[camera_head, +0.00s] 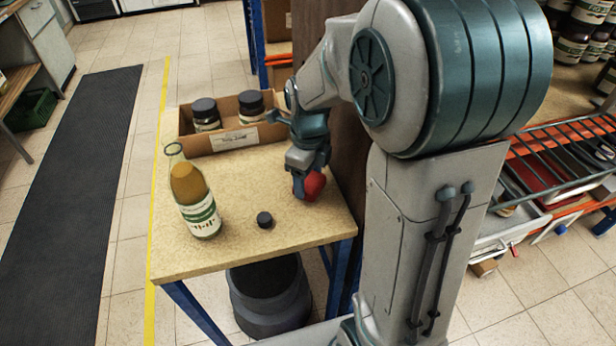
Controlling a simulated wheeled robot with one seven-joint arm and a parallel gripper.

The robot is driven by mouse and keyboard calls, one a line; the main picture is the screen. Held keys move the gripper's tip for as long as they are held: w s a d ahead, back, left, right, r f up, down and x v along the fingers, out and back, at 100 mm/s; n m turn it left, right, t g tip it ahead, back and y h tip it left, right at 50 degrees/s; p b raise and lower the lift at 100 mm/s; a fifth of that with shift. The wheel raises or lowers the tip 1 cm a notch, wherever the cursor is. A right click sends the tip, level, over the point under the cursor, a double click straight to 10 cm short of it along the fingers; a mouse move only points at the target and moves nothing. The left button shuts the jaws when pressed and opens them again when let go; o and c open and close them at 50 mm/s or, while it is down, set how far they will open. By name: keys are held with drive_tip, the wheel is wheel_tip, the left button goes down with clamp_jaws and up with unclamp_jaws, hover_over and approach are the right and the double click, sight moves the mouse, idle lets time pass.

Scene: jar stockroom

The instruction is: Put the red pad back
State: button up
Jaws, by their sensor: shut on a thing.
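The red pad (315,185) is a small rounded red thing at the right side of the small table, partly hidden by my gripper. My gripper (304,190) points down over the table top and is shut on the red pad. I cannot tell whether the pad touches the table. The table (245,186) has a light speckled top and blue legs.
An open bottle (193,195) stands at the table's left, with a small black cap (264,219) near it. A cardboard box (236,138) with dark-lidded jars is at the back. A dark bin (270,295) stands below. Shelving (560,150) is at right.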

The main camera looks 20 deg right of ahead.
sight(308, 180)
drive_tip(key=shift+f, duration=0.25)
drive_tip(key=o, duration=1)
drive_tip(key=shift+r, duration=0.15)
wheel_tip(308, 180, up, 11)
drive_tip(key=p, duration=0.2)
drive_tip(key=s+f+n, duration=0.1)
drive_tip(key=s+n, duration=0.3)
drive_tip(key=n, duration=0.5)
drive_tip(key=s+f+n+t, duration=0.1)
drive_tip(key=s+n, duration=0.4)
drive_tip(key=n, duration=0.4)
drive_tip(key=s+f+n+t, duration=0.1)
drive_tip(key=s+n, duration=0.4)
drive_tip(key=n, duration=0.4)
drive_tip(key=shift+a, duration=0.2)
